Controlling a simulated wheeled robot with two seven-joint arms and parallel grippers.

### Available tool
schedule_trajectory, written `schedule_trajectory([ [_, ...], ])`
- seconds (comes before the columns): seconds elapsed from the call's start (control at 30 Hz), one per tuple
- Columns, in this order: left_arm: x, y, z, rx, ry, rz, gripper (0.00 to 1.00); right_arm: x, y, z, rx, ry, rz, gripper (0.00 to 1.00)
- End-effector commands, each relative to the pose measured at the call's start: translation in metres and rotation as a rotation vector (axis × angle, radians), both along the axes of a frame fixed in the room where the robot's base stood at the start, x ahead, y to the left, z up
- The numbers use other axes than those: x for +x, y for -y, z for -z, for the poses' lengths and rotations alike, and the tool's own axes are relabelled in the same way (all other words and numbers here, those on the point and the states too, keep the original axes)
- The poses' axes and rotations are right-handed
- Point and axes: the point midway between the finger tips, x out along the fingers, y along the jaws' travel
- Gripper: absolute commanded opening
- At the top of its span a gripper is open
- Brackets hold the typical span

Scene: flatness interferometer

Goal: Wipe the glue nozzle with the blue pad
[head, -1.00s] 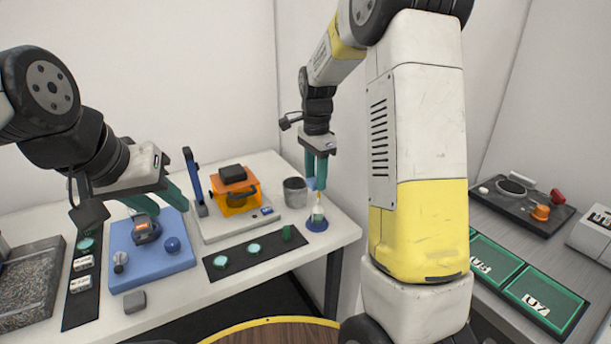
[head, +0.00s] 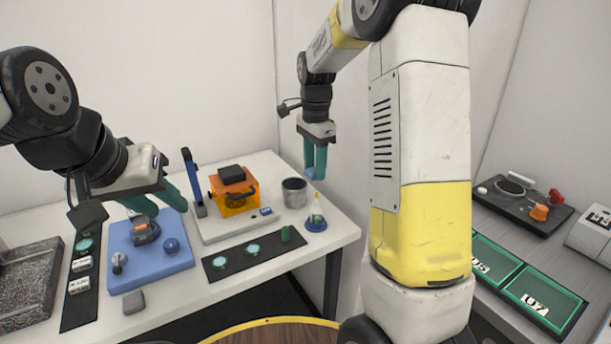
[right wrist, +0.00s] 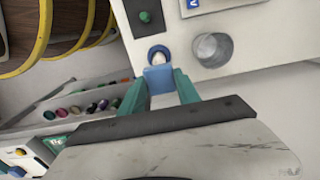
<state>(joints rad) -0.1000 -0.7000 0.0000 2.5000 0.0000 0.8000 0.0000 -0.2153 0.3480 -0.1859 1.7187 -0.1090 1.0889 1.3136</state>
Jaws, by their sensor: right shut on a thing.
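The glue bottle (head: 316,213) stands upright in a round blue base (head: 316,225) at the right end of the white table, its thin nozzle pointing up. My right gripper (head: 314,170) is above it, shut on the blue pad (head: 310,174), with a gap between pad and nozzle. In the right wrist view the pad (right wrist: 160,79) sits between the teal fingers, and the white top of the bottle (right wrist: 157,54) shows just beyond it. My left gripper (head: 158,203) is open above the blue board; its fingers are spread and hold nothing.
A grey metal cup (head: 294,192) stands left of the bottle, beside the orange-housed instrument (head: 236,200). A black strip with green discs (head: 220,263) lies in front. The blue board (head: 128,272) carries a knob and a small clamp. A second bench with green trays (head: 541,301) is at right.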

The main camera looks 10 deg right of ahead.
Motion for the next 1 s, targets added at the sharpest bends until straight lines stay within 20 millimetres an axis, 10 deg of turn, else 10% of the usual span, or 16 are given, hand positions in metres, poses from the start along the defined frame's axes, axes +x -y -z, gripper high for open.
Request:
schedule_trajectory([
  [1.0,0.0,0.0,0.0,0.0,0.0,0.0,0.36,-0.001,0.007,0.043,0.0,0.0,0.0,0.06],
])
